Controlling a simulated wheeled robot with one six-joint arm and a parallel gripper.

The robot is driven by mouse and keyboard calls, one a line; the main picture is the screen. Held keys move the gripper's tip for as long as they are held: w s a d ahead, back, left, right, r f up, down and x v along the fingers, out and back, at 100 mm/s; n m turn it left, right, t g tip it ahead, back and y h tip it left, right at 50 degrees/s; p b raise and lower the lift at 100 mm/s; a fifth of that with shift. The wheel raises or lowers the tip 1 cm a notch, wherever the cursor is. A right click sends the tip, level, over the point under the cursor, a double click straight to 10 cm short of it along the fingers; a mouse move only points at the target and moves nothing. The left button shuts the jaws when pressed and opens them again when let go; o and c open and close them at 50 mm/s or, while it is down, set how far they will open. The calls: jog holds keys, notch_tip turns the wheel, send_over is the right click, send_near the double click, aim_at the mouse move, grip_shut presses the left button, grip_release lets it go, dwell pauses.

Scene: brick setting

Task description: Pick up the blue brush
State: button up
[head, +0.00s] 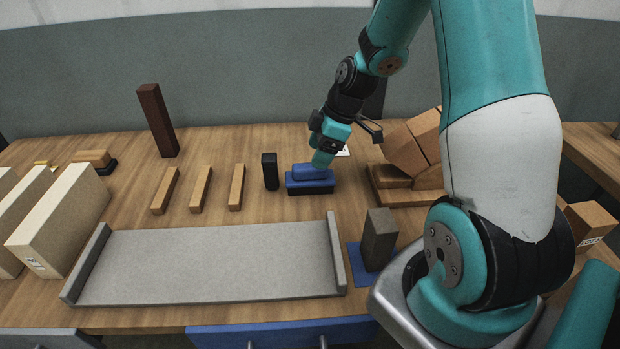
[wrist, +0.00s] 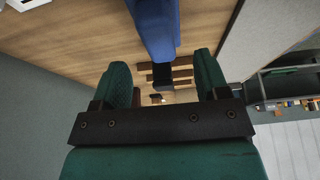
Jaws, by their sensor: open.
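The blue brush (head: 310,179) lies on the wooden table, right of the middle, with a blue top and a dark lower edge. In the wrist view a blue part (wrist: 157,25) of it shows at the top, beyond and between the two green fingers. My gripper (head: 322,158) is directly above or just behind the right part of the brush in the head view. In the wrist view my gripper (wrist: 170,85) has its fingers wide apart with nothing between them. I cannot tell whether a fingertip touches the brush.
A small black block (head: 270,171) stands just left of the brush. Three wooden strips (head: 200,188) lie further left, near a tall dark red post (head: 158,121). A grey tray (head: 210,265) lies in front. Tilted orange-brown bricks (head: 405,150) on a wooden stand are close on the right.

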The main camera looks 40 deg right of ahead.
jog(key=shift+p+x, duration=0.4)
jog(key=shift+x, duration=2.35)
jog(key=shift+w+r, duration=0.1)
jog(key=c, duration=0.8)
notch_tip(320, 180, up, 20)
jog(key=o, duration=0.5)
jog(key=shift+c, duration=1.3)
